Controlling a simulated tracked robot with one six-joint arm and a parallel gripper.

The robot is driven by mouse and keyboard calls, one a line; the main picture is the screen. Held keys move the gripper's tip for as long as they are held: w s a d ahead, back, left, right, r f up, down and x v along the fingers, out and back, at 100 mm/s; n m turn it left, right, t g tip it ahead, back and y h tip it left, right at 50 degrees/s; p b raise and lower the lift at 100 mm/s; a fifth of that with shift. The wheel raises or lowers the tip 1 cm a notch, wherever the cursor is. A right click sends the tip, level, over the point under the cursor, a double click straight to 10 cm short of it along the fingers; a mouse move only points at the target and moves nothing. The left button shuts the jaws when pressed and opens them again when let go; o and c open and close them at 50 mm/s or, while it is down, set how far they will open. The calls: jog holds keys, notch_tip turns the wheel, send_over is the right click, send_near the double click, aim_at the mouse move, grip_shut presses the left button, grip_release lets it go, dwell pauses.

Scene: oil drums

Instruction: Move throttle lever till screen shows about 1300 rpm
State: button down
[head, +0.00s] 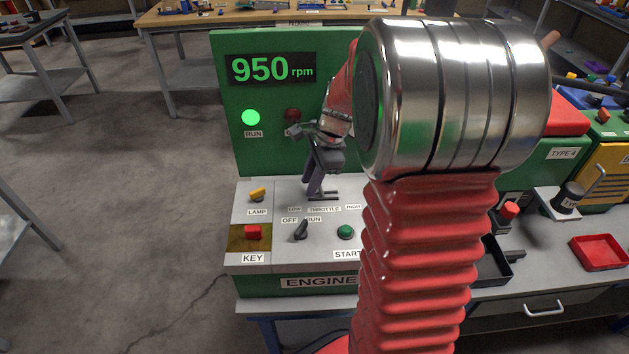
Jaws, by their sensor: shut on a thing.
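The screen (271,69) on the green engine panel (232,141) reads 950 rpm in green. My gripper (316,172) is over the throttle slot on the grey console top, behind the LOW, THROTTLE and HIGH labels (324,209). It is shut on the throttle lever, which is mostly hidden by the fingers. The slot plate (323,196) shows just below the fingertips. The green RUN lamp (251,118) is lit. The red lamp (292,114) beside it looks dark.
On the console are a yellow lamp switch (257,194), a red key block (253,232), a black OFF/RUN switch (301,230) and a green START button (346,232). My red arm covers the console's right side. A red tray (600,252) lies at right.

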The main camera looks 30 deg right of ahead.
jog(key=shift+s+f, duration=0.1)
dwell(0.3)
jog(key=c, duration=1.8)
grip_release()
jog(key=shift+d, duration=0.1)
jog(key=o, duration=0.3)
jog(key=shift+o, duration=0.2)
jog(key=shift+w, duration=0.2)
jog(key=shift+r, duration=0.2)
jog(key=shift+s+r, duration=0.1)
jog(key=shift+r, duration=0.15)
jog(key=v, duration=1.3)
jog(key=shift+d+f, duration=0.1)
